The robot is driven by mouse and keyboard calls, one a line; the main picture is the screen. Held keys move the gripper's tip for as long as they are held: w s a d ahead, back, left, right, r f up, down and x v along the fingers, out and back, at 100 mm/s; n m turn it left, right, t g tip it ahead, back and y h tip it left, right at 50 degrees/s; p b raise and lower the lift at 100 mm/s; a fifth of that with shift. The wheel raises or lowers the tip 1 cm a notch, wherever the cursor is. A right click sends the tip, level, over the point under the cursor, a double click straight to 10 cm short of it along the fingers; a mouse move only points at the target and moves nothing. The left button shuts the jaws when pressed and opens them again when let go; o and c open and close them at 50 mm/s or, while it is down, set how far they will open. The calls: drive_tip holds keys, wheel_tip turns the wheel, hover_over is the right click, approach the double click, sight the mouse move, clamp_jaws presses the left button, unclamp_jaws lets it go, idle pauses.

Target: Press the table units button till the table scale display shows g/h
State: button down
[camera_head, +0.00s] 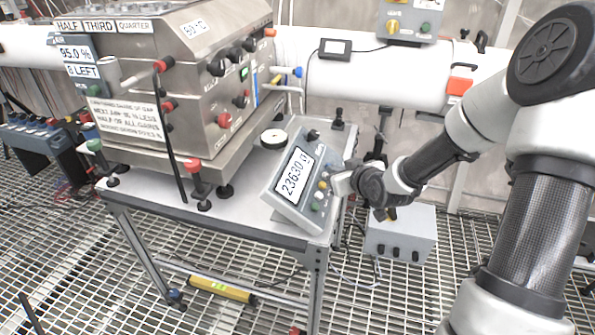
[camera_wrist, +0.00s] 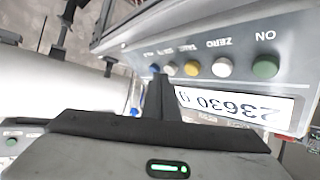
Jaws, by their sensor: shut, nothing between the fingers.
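The table scale (camera_head: 300,213) is a grey tilted unit on the table's right end. Its display (camera_head: 295,174) reads 23630 with a small g, and shows upside down in the wrist view (camera_wrist: 235,104). The button row holds a green ON button (camera_wrist: 265,67), a white ZERO button (camera_wrist: 222,66), a yellow button (camera_wrist: 192,68), a white button (camera_wrist: 169,68) and a blue button (camera_wrist: 154,69). The labels by the last ones are too small to read surely. My gripper (camera_wrist: 157,76) is shut and empty, its tip beside the blue button; contact cannot be told.
A large steel box (camera_head: 190,75) with knobs fills the table's left and middle. A small round dish (camera_head: 273,137) sits behind the scale. A black-and-red post (camera_head: 195,178) stands at the front edge. A grey box (camera_head: 400,235) is right of the table.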

drive_tip(key=shift+r, duration=0.1)
drive_tip(key=shift+s+d+r+p, duration=0.2)
drive_tip(key=shift+d+r+p, duration=0.35)
drive_tip(key=shift+r+p, duration=0.3)
drive_tip(key=shift+s+d+r+p, duration=0.15)
drive_tip(key=shift+d+r+p, duration=0.5)
drive_tip(key=shift+p, duration=0.25)
drive_tip(key=shift+s+d+r+p, duration=0.2)
drive_tip(key=shift+d+r+p, duration=0.25)
drive_tip(key=shift+r+p, duration=0.45)
